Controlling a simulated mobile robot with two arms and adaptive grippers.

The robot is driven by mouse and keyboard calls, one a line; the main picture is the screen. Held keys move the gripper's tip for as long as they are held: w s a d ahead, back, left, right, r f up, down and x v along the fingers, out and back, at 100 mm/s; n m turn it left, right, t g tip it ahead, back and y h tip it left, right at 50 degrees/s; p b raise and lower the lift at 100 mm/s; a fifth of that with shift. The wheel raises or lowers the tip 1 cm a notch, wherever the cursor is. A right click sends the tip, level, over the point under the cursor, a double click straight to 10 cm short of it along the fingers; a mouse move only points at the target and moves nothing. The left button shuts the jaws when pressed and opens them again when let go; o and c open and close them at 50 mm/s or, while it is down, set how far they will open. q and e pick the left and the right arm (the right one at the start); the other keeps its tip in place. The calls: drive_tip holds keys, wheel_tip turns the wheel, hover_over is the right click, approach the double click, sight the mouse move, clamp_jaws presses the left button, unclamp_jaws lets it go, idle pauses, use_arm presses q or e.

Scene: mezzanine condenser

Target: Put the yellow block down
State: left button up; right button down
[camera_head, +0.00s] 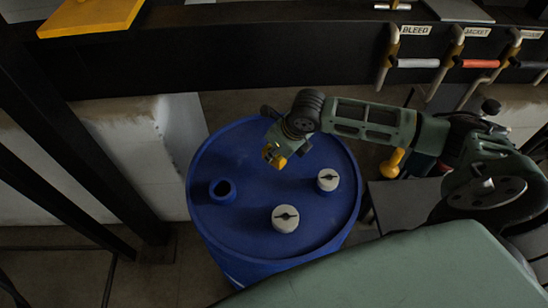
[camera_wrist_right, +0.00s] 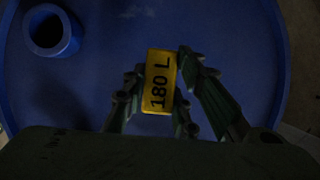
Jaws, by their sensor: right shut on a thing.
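The yellow block (camera_wrist_right: 159,82) is marked "180 L" and sits between the fingers of my right gripper (camera_wrist_right: 157,88), which is shut on it. In the head view my right arm comes in from the right, and the right gripper (camera_head: 278,150) holds the block (camera_head: 273,155) over the top of a blue drum (camera_head: 240,215). I cannot tell whether the block touches the drum lid. My left gripper is not in view.
The drum top has an open blue neck (camera_head: 222,191) at left and two pale caps, one at the front (camera_head: 286,218) and one at right (camera_head: 327,180). Handles labelled "BLEED" (camera_head: 415,30) and "JACKET" (camera_head: 477,33) stand behind. Bare lid lies between neck and caps.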

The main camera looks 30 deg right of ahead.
sight(274, 161)
wheel_tip(274, 161, down, 4)
drive_tip(key=shift+a+r+p, duration=0.1)
drive_tip(key=shift+p, duration=0.5)
drive_tip(key=shift+f, duration=0.2)
drive_tip(key=c, duration=1.4)
unclamp_jaws()
drive_tip(key=b+v, duration=0.1)
drive_tip(key=v, duration=1.1)
